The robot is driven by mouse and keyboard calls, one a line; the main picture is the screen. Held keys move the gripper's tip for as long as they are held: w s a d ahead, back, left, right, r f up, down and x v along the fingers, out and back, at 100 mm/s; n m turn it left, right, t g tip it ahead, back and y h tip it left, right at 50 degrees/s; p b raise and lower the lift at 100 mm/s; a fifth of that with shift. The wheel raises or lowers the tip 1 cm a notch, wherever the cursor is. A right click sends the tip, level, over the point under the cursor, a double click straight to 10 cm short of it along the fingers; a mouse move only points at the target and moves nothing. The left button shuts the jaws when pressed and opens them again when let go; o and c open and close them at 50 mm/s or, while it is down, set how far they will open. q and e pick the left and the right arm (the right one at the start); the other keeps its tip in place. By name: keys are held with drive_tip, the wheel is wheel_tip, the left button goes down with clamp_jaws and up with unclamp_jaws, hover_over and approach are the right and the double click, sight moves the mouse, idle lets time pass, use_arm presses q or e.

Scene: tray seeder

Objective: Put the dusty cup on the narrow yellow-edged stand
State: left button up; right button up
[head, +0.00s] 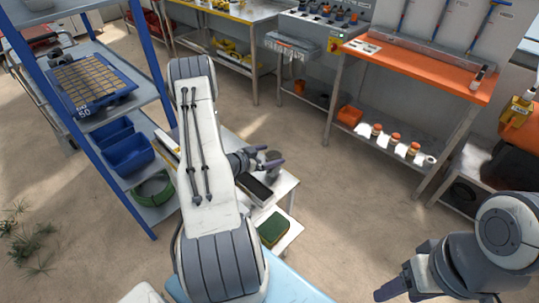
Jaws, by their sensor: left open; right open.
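A small grey object (273,156), which looks like the dusty cup, is at the small white table beside my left arm. My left gripper (268,161) is open right at it; I cannot tell whether the fingers are around it or touching it. A yellow-edged strip (168,143) shows just left of my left arm; it may be part of the narrow stand, but my arm hides most of that area. My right gripper (388,290) is open and empty at the lower right, far from the cup.
The white table (287,184) carries a black tray (255,188); a green sponge-like block (272,229) lies lower in front. A blue shelf rack (148,97) stands left. An orange bench (425,72) and a yellow-edged bench (245,14) stand behind. Open floor lies right of the table.

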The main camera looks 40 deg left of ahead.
use_arm(q)
drive_tip(key=b+v, duration=0.1)
drive_tip(key=v, duration=1.1)
drive_tip(key=w+d+r+m+g+y, duration=0.25)
drive_tip(key=w+d+r+g, duration=0.2)
drive_tip(key=w+d, duration=0.5)
drive_tip(key=d+r+g, duration=0.3)
drive_tip(key=d+r, duration=0.2)
drive_tip(key=d, duration=0.6)
drive_tip(key=s+d+r+m+g, duration=0.2)
drive_tip(key=s+d+r, duration=0.2)
drive_tip(key=s+d, duration=0.75)
drive_tip(key=s+d+r+g, duration=0.1)
drive_tip(key=s+d+g, duration=0.1)
drive_tip(key=s+d, duration=0.2)
drive_tip(key=s+d+r+m+g+h, duration=0.1)
drive_tip(key=s+d+r, duration=0.1)
drive_tip(key=s, duration=0.7)
drive_tip(key=shift+d+g, duration=0.35)
drive_tip(key=shift+d, duration=0.55)
drive_tip(key=shift+s+h, duration=0.1)
drive_tip(key=shift+h, duration=0.15)
